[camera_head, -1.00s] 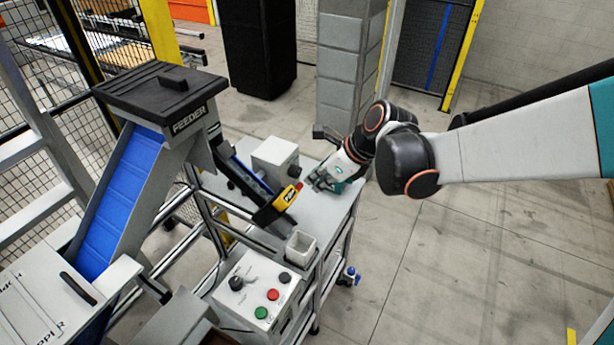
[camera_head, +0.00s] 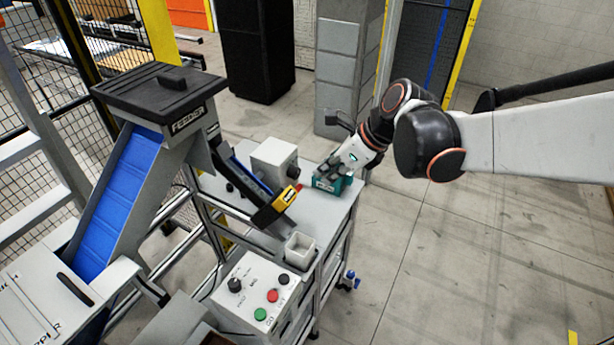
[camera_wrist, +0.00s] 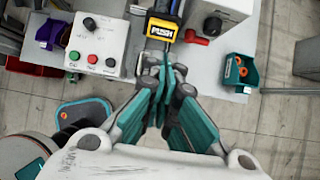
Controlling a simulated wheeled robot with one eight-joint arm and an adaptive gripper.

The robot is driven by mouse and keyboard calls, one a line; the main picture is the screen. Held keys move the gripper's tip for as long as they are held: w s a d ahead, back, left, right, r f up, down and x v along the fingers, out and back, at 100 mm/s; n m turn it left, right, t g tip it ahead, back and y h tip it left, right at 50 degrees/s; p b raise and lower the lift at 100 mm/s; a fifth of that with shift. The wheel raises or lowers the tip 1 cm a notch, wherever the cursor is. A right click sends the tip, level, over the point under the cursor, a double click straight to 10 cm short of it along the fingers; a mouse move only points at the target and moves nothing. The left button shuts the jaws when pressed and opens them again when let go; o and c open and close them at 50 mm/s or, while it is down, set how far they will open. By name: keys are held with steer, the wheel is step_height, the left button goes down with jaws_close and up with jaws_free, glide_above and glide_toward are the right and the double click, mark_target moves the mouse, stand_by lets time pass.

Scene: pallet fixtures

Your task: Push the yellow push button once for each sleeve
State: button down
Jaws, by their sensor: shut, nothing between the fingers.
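The yellow push button (camera_head: 286,198), a block marked PUSH in the wrist view (camera_wrist: 162,29), sits at the lower end of the sloping feeder chute. My gripper (camera_head: 328,172) is above the table to the right of the button in the head view, apart from it. In the wrist view my gripper (camera_wrist: 165,70) is shut and empty, its fingertips appearing just below the button.
A small white open cup (camera_head: 300,246) is below the chute end. A control box (camera_head: 258,290) with green, red and black buttons stands in front. The feeder (camera_head: 160,88) rises on the left.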

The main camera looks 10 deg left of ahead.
mark_target(293, 199)
steer(key=shift+w, duration=0.1)
steer(key=x, duration=1.4)
stand_by(0.3)
steer(key=shift+b+x, duration=1.3)
steer(key=shift+b, duration=0.1)
